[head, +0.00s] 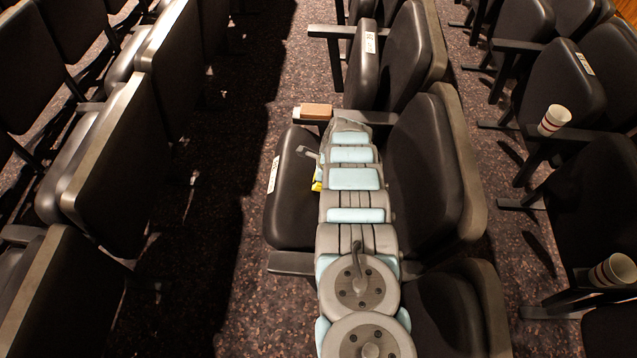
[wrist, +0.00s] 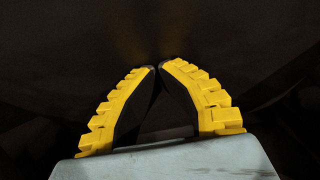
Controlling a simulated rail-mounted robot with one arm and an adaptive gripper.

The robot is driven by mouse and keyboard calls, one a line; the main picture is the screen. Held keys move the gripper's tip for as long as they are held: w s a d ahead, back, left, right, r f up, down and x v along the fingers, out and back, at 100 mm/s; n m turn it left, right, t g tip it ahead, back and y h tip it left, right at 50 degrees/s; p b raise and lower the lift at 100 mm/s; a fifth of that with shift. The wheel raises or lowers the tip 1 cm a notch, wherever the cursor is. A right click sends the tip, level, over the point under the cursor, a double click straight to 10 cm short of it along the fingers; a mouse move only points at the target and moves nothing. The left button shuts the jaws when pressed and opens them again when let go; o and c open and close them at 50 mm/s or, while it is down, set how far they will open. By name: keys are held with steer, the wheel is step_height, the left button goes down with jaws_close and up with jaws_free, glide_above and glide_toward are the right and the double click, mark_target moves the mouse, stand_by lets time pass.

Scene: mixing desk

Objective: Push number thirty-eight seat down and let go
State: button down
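A dark seat (head: 287,205) in the middle row is folded down, with its pan level in front of its backrest (head: 428,175). A white number label (head: 273,174) is on its front edge; the digits are too small to read. My arm lies across this seat. My gripper shows only as a bit of yellow (head: 317,184) over the pan, the rest hidden by the arm. In the wrist view my gripper (wrist: 158,67) has its yellow fingers drawn together at the tips, with nothing between them, against a dark surface. I cannot tell whether it touches the seat.
A brown block (head: 316,111) sits on the armrest at the seat's far side. The neighbouring labelled seat (head: 363,65) is folded up. A dark carpeted aisle (head: 215,200) is free to the left.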

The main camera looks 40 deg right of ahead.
steer(key=shift+w+a+f+b, duration=0.4)
steer(key=shift+f+b, duration=0.25)
steer(key=shift+f, duration=0.05)
steer(key=shift+w+a+f+b, duration=0.4)
steer(key=shift+f+b, duration=0.25)
steer(key=shift+w+a+f+b, duration=0.4)
steer(key=shift+f+b, duration=0.25)
steer(key=shift+f, duration=0.05)
